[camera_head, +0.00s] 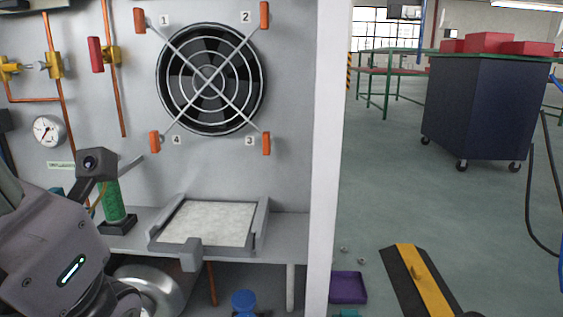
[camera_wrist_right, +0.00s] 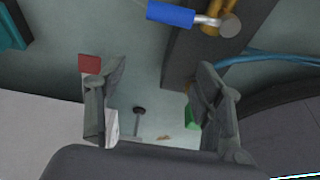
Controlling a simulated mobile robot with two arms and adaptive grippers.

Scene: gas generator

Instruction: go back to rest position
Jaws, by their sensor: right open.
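My left arm comes in at the lower left of the head view. A dark jointed part of its gripper (camera_head: 105,165) shows in front of the wall panel, by a green cylinder (camera_head: 112,203) on a black base. Its fingers are too unclear to tell open from shut. My right gripper (camera_wrist_right: 161,68) shows only in the right wrist view. Its two fingers are spread apart with nothing between them, above a grey-green floor. A small black-tipped rod (camera_wrist_right: 139,112) is visible farther below, between the fingers.
The generator panel carries a round fan (camera_head: 210,80), orange clips and a gauge (camera_head: 48,130). A pale filter (camera_head: 207,223) lies in a grey tray below. A purple bin (camera_head: 347,287) and a yellow-black strip (camera_head: 418,280) are on the floor. A dark cart (camera_head: 478,105) stands behind.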

